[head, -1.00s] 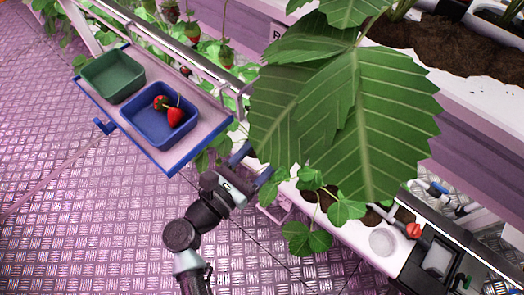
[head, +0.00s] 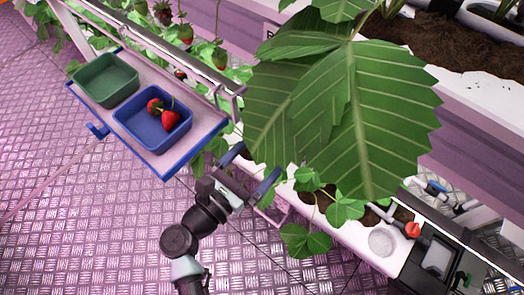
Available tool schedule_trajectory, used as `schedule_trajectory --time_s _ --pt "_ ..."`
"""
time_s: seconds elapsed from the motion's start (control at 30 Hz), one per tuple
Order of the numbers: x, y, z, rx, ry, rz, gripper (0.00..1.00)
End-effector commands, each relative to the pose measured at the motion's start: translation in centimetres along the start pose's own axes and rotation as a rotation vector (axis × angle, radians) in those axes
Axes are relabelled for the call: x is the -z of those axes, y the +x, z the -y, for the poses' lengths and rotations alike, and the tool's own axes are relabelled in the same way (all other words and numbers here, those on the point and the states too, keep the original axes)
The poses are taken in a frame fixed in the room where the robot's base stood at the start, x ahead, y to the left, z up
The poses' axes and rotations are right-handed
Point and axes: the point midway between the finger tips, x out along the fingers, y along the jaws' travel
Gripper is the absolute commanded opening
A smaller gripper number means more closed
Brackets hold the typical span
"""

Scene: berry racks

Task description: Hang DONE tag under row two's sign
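My gripper (head: 252,166) is in the middle of the head view, just below the large leaf. Its two blue fingers stand apart with nothing visible between them. A white sign edge with part of a dark letter (head: 270,32) shows at the top, left of the leaf. The leaf hides most of it, so I cannot tell which row it marks. I cannot make out a DONE tag in this view.
A large leaf (head: 345,115) blocks the centre. A blue-edged shelf (head: 193,150) at left bears a green tray (head: 105,82) and a blue tray (head: 140,133) with strawberries (head: 168,118). A dark box (head: 436,258) stands lower right. The metal floor (head: 90,215) is open at lower left.

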Motion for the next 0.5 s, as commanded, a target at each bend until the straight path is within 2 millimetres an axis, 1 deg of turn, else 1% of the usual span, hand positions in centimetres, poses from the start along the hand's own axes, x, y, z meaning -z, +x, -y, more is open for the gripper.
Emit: schedule_trajectory --time_s 0.07,0.17,0.5 --pt "0.0 -0.5 -0.1 -0.002 0.000 -0.001 0.99" --pt "0.1 -1.8 -0.1 -0.004 -0.001 -0.002 0.99" --pt "0.1 -9.1 -0.1 -0.004 0.000 -0.002 0.99"
